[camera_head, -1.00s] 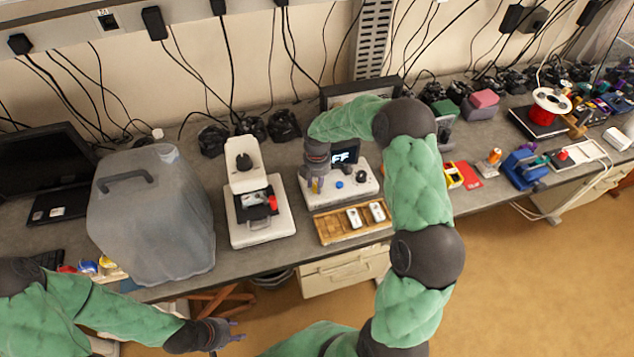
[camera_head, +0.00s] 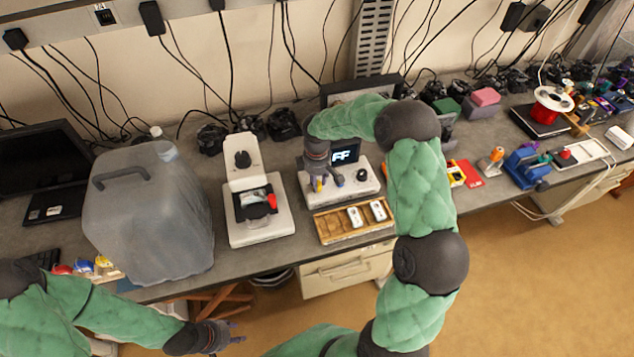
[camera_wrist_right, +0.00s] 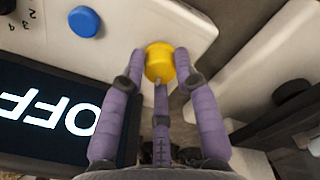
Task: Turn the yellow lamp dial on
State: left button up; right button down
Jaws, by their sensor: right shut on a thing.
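The yellow dial (camera_wrist_right: 159,62) shows in the right wrist view at the edge of a white panel. My right gripper (camera_wrist_right: 161,72) is shut on it, with purple fingers on both sides and one below. The unit's dark display (camera_wrist_right: 60,110) reads "OFF", upside down in the wrist view. My left gripper (camera_head: 238,332) hangs in front of the table, empty, its fingers apart.
A blue knob (camera_wrist_right: 85,22) with numbers beside it sits on the same panel. A wooden tray (camera_head: 347,229) with white remotes lies in front of the unit. A white microscope-like device (camera_head: 262,228) and a large grey canister (camera_head: 150,215) stand to the left.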

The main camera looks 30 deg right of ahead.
jog(key=m+b, duration=0.1)
jog(key=m, duration=0.5)
jog(key=shift+b, duration=0.35)
jog(key=m+b, duration=0.1)
jog(key=m, duration=0.4)
jog(key=shift+m, duration=0.4)
jog(key=c, duration=0.9)
grip_release()
jog(key=shift+c, duration=0.2)
jog(key=shift+r, duration=0.1)
notch_tip(320, 180, up, 12)
